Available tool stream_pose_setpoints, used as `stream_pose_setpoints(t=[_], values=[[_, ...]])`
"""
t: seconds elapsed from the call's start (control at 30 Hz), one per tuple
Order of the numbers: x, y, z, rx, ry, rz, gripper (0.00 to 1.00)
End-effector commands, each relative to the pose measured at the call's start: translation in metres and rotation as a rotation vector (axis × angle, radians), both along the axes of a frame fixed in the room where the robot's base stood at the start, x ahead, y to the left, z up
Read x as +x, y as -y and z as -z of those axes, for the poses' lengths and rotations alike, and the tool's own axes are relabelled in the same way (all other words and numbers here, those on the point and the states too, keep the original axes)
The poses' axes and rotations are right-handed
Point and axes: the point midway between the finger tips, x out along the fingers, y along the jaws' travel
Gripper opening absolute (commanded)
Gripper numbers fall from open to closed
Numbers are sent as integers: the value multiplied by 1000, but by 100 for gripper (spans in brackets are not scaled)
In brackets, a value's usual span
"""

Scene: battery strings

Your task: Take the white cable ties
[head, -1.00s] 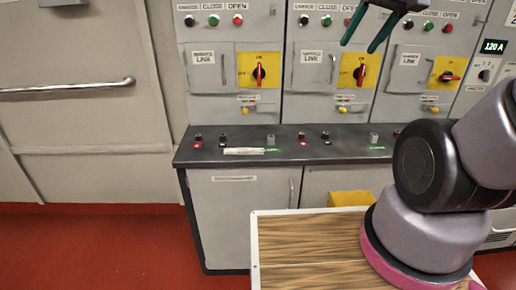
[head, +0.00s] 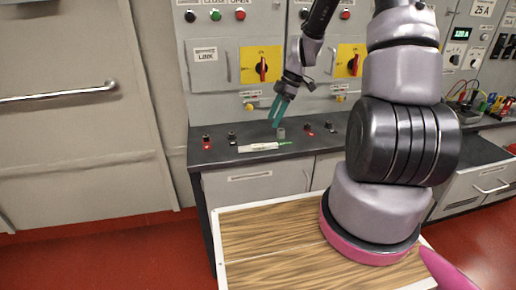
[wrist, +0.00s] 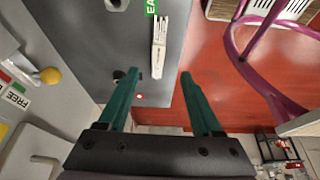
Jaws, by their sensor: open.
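The white cable ties (head: 258,147) lie as a thin pale bundle on the dark bench top, near its front edge. In the wrist view the bundle (wrist: 159,47) lies lengthwise, ahead of and between my fingers, beside a green label. My gripper (head: 277,111) has green fingers and is above the bench, a little behind and to the right of the bundle. In the wrist view my gripper (wrist: 158,76) is open with nothing between its fingers.
The dark bench top (head: 222,155) carries several small terminals and a grey cylinder (head: 281,131). Grey cabinets with red and yellow rotary switches (head: 263,68) rise behind. Red floor (wrist: 215,75) lies past the bench edge. My wood-topped base stands in front.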

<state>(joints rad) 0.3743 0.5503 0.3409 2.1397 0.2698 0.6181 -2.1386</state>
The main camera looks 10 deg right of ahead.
Motion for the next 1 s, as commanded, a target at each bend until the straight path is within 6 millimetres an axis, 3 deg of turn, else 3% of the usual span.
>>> stream_pose_setpoints(t=[0.3, 0.53, 0.8, 1.0], values=[[0, -18, 45, 6, 0, -20, 66], [1, -27, 61, 5, 0, -17, 66], [4, -45, 94, 4, 0, -17, 66], [5, -47, 100, 4, 3, -16, 66]])
